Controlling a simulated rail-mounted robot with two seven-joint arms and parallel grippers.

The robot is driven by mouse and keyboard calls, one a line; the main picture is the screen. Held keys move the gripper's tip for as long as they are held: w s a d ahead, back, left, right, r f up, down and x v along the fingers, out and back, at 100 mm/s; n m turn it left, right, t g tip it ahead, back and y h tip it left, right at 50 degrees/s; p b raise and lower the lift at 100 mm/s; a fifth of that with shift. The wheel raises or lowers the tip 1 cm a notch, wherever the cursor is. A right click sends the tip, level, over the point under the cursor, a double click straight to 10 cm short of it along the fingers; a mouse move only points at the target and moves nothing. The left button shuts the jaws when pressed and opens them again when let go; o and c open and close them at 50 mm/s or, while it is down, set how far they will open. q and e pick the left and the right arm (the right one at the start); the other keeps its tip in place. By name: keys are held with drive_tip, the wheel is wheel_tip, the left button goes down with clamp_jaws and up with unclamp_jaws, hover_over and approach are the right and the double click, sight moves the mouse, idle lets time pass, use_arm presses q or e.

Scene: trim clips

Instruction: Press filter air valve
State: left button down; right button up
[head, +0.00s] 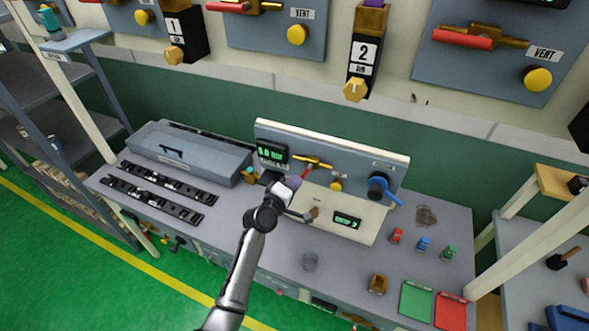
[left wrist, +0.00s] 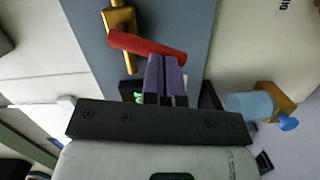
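A bench panel (head: 390,162) leans on the bench with a brass valve (head: 313,162) on its upper half. The valve's red lever shows large in the left wrist view (left wrist: 147,46), beside its brass body (left wrist: 120,20). I cannot read a filter air label. My left gripper (head: 294,184) is in front of the panel, just below the valve. Its purple fingertips (left wrist: 166,78) lie side by side with nothing visible between them, close to the red lever. I cannot tell whether they touch it. My right gripper is out of view.
A green display (head: 271,154), a yellow knob (head: 336,185) and a blue-handled valve (head: 379,187) are on the panel. A grey tray (head: 190,153) stands left. Small red, blue and green parts (head: 423,244) stand right.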

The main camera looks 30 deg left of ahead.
use_arm(q)
drive_tip(key=shift+d+f+n, duration=0.15)
drive_tip(key=shift+d+n, duration=0.15)
drive_tip(key=shift+n, duration=0.4)
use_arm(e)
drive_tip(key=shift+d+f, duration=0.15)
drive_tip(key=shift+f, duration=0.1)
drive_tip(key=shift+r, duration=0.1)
use_arm(q)
drive_tip(key=s+a+r, duration=0.1)
drive_tip(key=s+a, duration=0.3)
drive_tip(key=s, duration=0.8)
drive_tip(key=shift+s+r, duration=0.15)
drive_tip(key=shift+r, duration=0.05)
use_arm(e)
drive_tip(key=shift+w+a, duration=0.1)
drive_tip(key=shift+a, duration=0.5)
use_arm(q)
drive_tip(key=shift+a, duration=0.1)
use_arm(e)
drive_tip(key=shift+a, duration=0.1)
